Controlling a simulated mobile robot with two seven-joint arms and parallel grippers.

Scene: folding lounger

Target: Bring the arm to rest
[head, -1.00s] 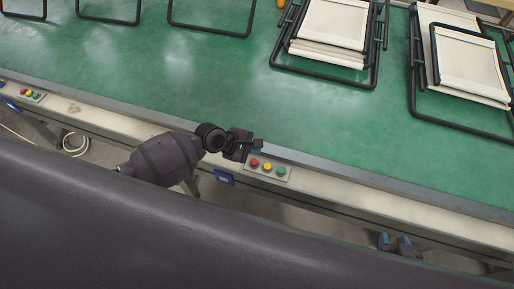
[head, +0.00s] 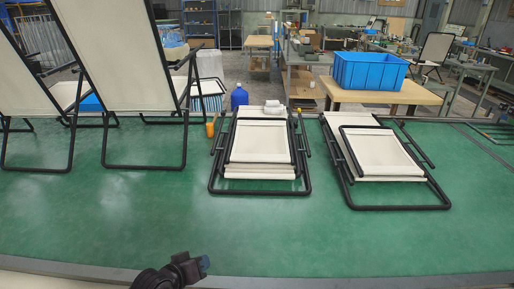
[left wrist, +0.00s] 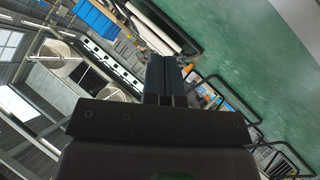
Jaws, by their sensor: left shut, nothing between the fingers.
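My left gripper (head: 200,264) shows at the bottom of the head view, above the near edge of the green table. It is shut and empty. In the left wrist view its two dark fingers (left wrist: 162,78) lie side by side, pressed together, with nothing between them. My left arm behind it is mostly cut off by the lower edge of the head view. My right gripper is not in view.
The green table (head: 130,215) is bare in front. A folded lounger (head: 258,148) lies at the middle, another (head: 380,155) to its right. Unfolded loungers (head: 115,65) stand at the left. A blue crate (head: 370,70) sits on a wooden table behind.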

